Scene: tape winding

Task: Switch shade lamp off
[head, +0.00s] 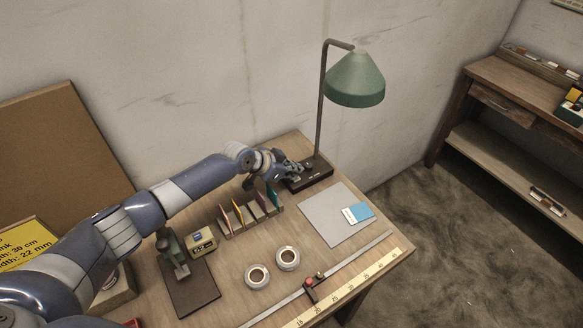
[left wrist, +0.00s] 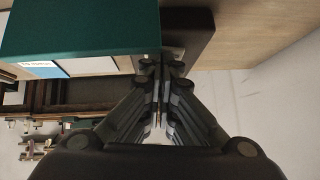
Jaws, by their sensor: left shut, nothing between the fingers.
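The shade lamp (head: 355,80) has a green shade on a bent dark pole and stands at the back right of the table. Its dark base (head: 318,174) rests on the table top. My left gripper (head: 297,172) is at the left side of the base; it is shut and empty. In the left wrist view the closed fingers (left wrist: 160,72) point at a dark block that looks like the lamp base (left wrist: 196,40). I cannot tell whether the fingertips touch it. The switch is not clearly visible. My right gripper does not show.
The table (head: 350,262) holds a divider rack (head: 250,212), two tape rolls (head: 257,276), a dark press-like stand (head: 190,285), a yellow box (head: 203,241) and a grey mat (head: 322,215) with a blue card (head: 362,212). A ruler lies in front. A wooden shelf (head: 510,150) stands right.

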